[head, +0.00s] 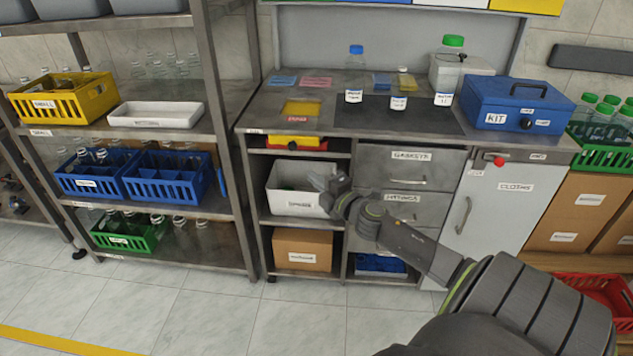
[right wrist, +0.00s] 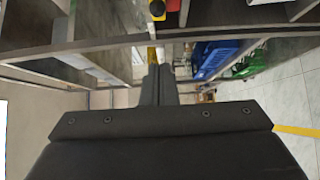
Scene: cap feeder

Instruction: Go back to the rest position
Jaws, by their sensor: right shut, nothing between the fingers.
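My right gripper (head: 327,190) shows in the head view, in front of the open shelves under the workbench, near the white bin (head: 290,200). Its arm comes in from the lower right. In the right wrist view, its fingers (right wrist: 157,75) are together with nothing between them. My left gripper is in neither view.
The workbench (head: 255,115) carries bottles, a blue kit box (head: 515,104) and coloured cards. A metal rack (head: 215,130) at left holds a yellow crate (head: 65,98), blue crates and a green crate (head: 130,235). A red crate (head: 600,290) is at lower right. The tiled floor in front is clear.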

